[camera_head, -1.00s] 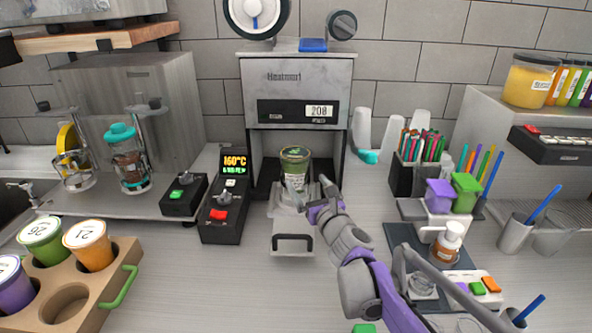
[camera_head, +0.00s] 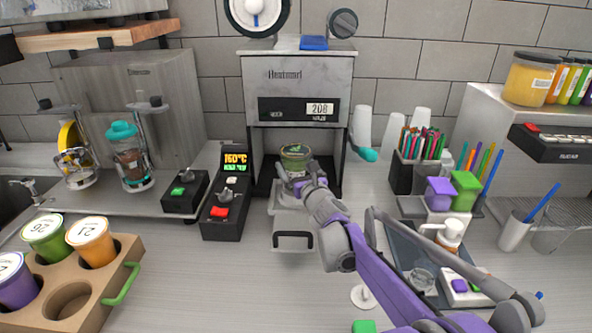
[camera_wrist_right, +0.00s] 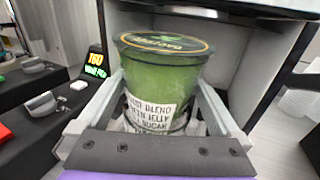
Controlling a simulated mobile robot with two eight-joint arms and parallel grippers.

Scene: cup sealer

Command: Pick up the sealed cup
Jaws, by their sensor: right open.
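The sealed cup (camera_head: 295,154) is green with a dark printed lid and a white label. It stands upright in the bay of the sealing machine (camera_head: 296,90), on the pulled-out tray (camera_head: 290,222). In the right wrist view the cup (camera_wrist_right: 165,75) fills the middle, its lid flat on top. My right gripper (camera_head: 296,180) is at the front of the cup. In the wrist view its two fingers (camera_wrist_right: 160,108) are open, one on each side of the cup's lower part. I cannot tell whether they touch it. My left gripper is not in view.
A control box (camera_head: 226,208) reading 160°C stands left of the tray. A cup holder (camera_head: 118,290) with several sealed cups is at the lower left. Pen holders and small boxes (camera_head: 466,187) stand at the right. The counter in front of the tray is clear.

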